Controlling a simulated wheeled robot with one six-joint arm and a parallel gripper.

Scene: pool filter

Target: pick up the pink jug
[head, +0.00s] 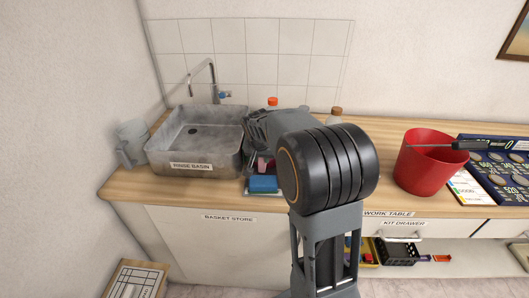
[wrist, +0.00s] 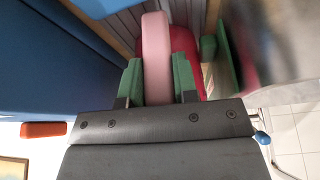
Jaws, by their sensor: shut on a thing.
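The pink jug (head: 262,163) shows in the head view only as a small patch beside the rinse basin, mostly hidden behind my arm. In the wrist view a pale pink upright part of the jug (wrist: 156,38) stands between the green pads of my gripper (wrist: 157,64), with a deeper red surface just behind it. The pads press on this pink part from both sides. My gripper is shut on it. The rest of the jug is hidden, and I cannot tell whether it touches the worktop.
A grey rinse basin (head: 165,157) with a tap stands to the left, with a clear jug (head: 131,143) beyond it. Bottles (head: 272,102) stand behind. A red bucket (head: 425,168) stands to the right.

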